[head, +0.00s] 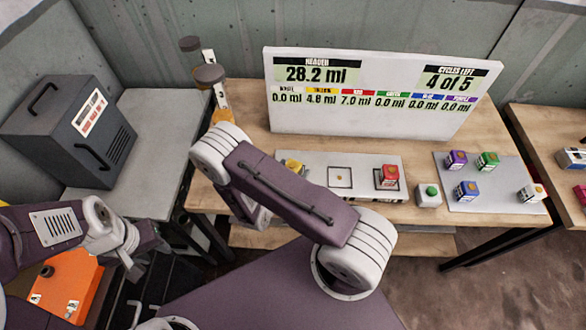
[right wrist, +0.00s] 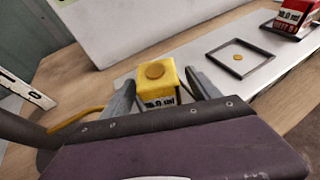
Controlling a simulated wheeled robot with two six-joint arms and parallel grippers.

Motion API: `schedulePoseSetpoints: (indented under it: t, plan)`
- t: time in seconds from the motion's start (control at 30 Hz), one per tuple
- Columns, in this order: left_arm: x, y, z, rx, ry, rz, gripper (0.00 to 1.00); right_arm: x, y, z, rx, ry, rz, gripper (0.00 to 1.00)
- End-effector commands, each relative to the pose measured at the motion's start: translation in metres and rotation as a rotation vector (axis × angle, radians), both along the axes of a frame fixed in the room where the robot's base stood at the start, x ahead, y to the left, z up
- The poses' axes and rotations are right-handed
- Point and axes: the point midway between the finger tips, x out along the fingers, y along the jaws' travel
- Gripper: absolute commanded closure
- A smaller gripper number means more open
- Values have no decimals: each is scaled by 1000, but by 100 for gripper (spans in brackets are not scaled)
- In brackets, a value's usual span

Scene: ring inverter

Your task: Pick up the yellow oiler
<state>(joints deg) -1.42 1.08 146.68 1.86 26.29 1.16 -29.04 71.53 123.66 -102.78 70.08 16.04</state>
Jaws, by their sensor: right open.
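A red oiler (head: 388,176) sits on the same plate (head: 354,162) beyond an empty marked square. A green button (head: 428,195) and a grey pad (head: 506,205) with several coloured oilers lie to the right. The display board (head: 380,125) stands close behind.

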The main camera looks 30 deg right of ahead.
Motion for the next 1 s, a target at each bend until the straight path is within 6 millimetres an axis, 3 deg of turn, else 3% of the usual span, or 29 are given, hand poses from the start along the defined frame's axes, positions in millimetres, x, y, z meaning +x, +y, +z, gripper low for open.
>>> schedulePoseSetpoints:
  t: [0.27, 0.5, 0.77, 1.0]
  plan:
    - [0, 0, 0, 0, 0, 0, 64, 2, -3, -2, -1, -1, 1, 32]
    - [0, 0, 0, 0, 0, 0, 64, 2, -3, -2, -1, -1, 0, 99]
    - [0, 0, 0, 0, 0, 0, 64, 2, -3, -1, 0, 0, 1, 99]
    - [0, 0, -2, 0, 0, 0, 64, 3, -3, 24, 2, -5, 0, 99]
